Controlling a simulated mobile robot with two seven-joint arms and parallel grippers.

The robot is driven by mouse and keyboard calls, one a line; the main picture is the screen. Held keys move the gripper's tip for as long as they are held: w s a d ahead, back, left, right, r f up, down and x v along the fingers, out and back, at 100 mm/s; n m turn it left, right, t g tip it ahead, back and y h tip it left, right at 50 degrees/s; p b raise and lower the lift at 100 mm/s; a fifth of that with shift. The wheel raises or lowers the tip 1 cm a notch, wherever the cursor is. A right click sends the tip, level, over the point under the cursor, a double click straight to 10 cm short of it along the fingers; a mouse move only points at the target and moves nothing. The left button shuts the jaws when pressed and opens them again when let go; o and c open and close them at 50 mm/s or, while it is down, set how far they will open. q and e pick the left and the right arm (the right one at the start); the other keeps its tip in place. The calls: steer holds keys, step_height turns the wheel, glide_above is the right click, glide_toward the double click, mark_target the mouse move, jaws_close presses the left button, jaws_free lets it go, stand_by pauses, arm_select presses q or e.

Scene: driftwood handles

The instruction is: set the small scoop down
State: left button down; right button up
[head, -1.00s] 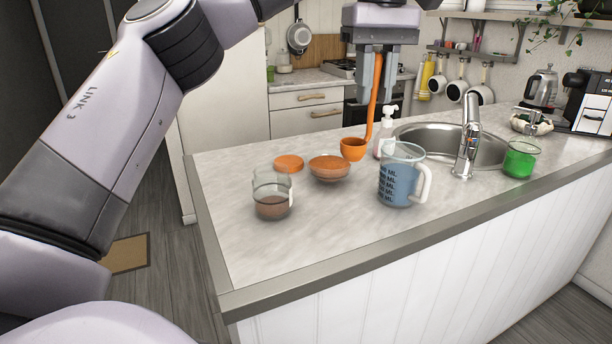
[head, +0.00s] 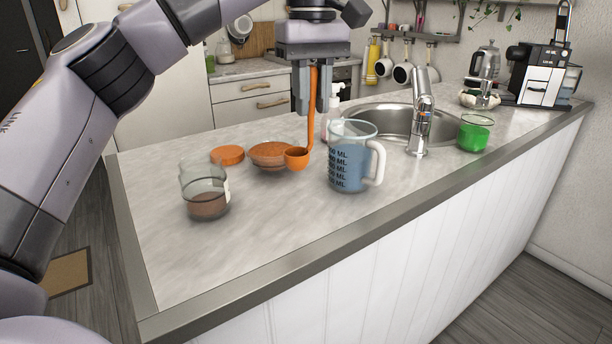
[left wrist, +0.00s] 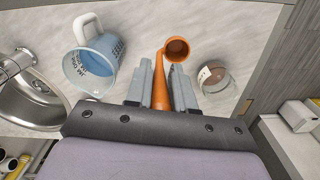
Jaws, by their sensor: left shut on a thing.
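The small orange scoop (head: 297,158) hangs from my left gripper (head: 310,108), which is shut on its long handle. Its cup is at the lower end, in front of the orange-brown bowl (head: 268,154) in the head view. I cannot tell whether the cup touches the bowl or the counter. In the left wrist view the scoop's cup (left wrist: 177,49) shows beyond the fingers of my left gripper (left wrist: 161,92), and the handle runs between them. My right gripper is not in view.
The marble counter (head: 265,220) has free room in front. A measuring jug (head: 348,172) stands right of the scoop; a glass jar (head: 206,205) and an orange lid (head: 228,154) are left. The sink (head: 385,125), tap (head: 420,115) and green glass (head: 474,133) are farther right.

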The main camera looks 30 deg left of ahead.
mark_target(311, 122)
arm_select(q)
step_height(311, 122, down, 6)
steer(key=shift+f+b, duration=0.1)
steer(key=shift+b, duration=0.35)
step_height(311, 122, down, 4)
steer(key=shift+r+b, duration=0.15)
steer(key=shift+b, duration=0.15)
steer(key=shift+f, duration=0.3)
steer(key=shift+f, duration=0.15)
steer(key=c, duration=1)
jaws_free()
